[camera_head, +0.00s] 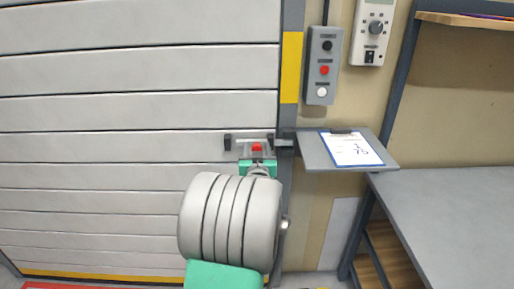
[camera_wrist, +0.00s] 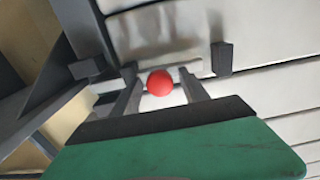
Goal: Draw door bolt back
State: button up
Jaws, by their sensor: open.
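The door bolt is a pale horizontal bar (camera_head: 243,139) on the ribbed door, with a red knob (camera_head: 257,147). At its left is a dark bracket (camera_head: 228,142); at its right, the bar's line reaches a dark fitting at the door frame. My gripper (camera_head: 257,153) is at the knob, partly hidden by my arm. In the wrist view my gripper (camera_wrist: 160,84) is open, with one finger on each side of the red knob (camera_wrist: 159,83). A gap to each finger shows. The dark bracket also shows in the wrist view (camera_wrist: 221,58).
A small grey shelf (camera_head: 312,152) with a clipboard (camera_head: 352,149) juts out just right of the bolt. A button box (camera_head: 323,66) hangs above it. A grey table (camera_head: 450,205) stands at right. The door face left of the bolt is clear.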

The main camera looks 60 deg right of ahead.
jog(key=shift+c, duration=0.2)
grip_shut()
dwell(0.4)
dwell(0.9)
